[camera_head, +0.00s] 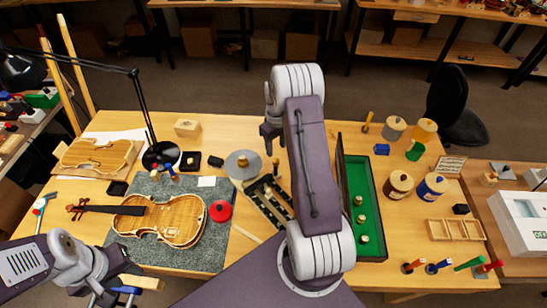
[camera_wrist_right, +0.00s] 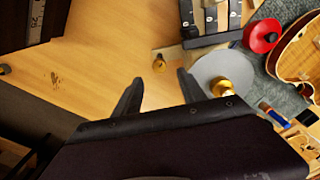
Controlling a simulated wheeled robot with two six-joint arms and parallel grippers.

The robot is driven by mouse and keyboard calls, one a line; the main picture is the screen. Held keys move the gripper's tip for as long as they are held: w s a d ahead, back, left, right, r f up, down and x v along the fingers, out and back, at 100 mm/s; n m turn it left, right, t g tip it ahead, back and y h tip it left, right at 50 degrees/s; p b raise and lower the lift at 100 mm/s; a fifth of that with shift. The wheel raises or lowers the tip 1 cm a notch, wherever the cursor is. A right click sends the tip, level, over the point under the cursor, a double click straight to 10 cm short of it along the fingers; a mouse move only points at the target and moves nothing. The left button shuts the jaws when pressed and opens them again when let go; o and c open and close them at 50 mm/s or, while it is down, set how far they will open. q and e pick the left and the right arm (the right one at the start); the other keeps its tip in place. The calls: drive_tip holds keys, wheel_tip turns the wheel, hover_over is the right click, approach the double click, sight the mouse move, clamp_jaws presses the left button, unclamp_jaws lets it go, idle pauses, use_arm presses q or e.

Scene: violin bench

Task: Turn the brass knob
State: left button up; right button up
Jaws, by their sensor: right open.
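A small brass knob (camera_wrist_right: 159,64) shows in the right wrist view, just beyond and between the fingertips of my right gripper (camera_wrist_right: 160,82). The gripper is open and empty, apart from the knob. A larger brass knob (camera_wrist_right: 224,88) stands on a round grey disc (camera_wrist_right: 203,72) to the right of the fingers. In the head view that disc (camera_head: 237,168) lies on the bench left of my right arm, and my right gripper (camera_head: 268,136) is above the bench behind it. My left gripper (camera_head: 122,264) is low at the left front; its fingers are unclear.
A violin (camera_head: 165,222) lies on a grey mat (camera_head: 200,258) with a red round object (camera_head: 221,210) beside it. An open green-lined case (camera_head: 365,190) holds several brass pieces right of my right arm. Jars (camera_head: 398,186) stand farther right. A black lamp (camera_head: 161,155) stands at the left.

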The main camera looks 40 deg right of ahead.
sight(276, 160)
drive_tip(key=f, duration=0.2)
drive_tip(key=f+p, duration=0.1)
drive_tip(key=f, duration=0.4)
drive_tip(key=shift+w+d+p, duration=0.15)
drive_tip(key=shift+w+p, duration=0.1)
drive_tip(key=shift+p, duration=0.15)
drive_tip(key=shift+s+f, duration=0.15)
drive_tip(key=shift+f, duration=0.45)
drive_tip(key=shift+c, duration=0.9)
clamp_jaws()
